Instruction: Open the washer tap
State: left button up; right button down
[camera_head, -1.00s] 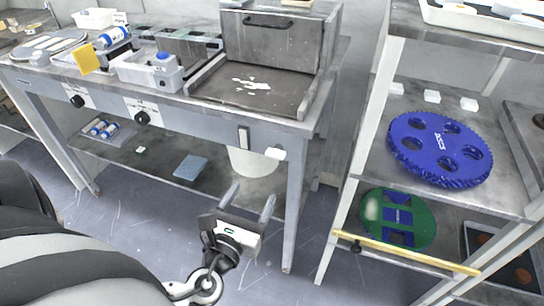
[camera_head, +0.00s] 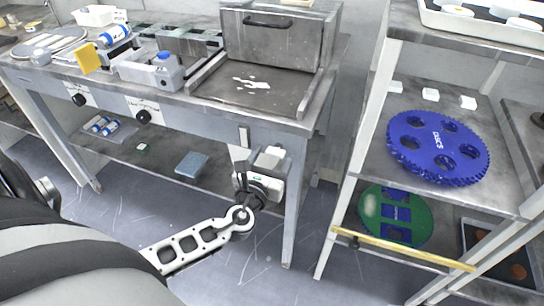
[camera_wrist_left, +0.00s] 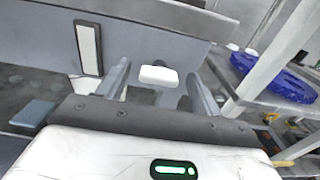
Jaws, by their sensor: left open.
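The tap is a small white knob (camera_head: 274,150) on the front apron of the grey bench, near its right leg. In the left wrist view the white knob (camera_wrist_left: 158,74) shows between my two finger bars, on a dark stem. My left gripper (camera_head: 258,159) is open, with its fingers pointing at the bench front and one on either side of the knob. I see no clear contact; the exact depth of the fingers around it is hard to tell. In the head view my gripper partly covers the area below the knob. My right gripper is not in view.
A light plate (camera_head: 243,134) sits on the apron left of the tap. Two black knobs (camera_head: 142,117) are further left. A rack on the right holds a blue toothed disc (camera_head: 438,147) and a green disc (camera_head: 370,207). The bench leg (camera_head: 292,215) stands close to my gripper's right.

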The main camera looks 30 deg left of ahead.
pick_arm(q)
jog(key=c, duration=1)
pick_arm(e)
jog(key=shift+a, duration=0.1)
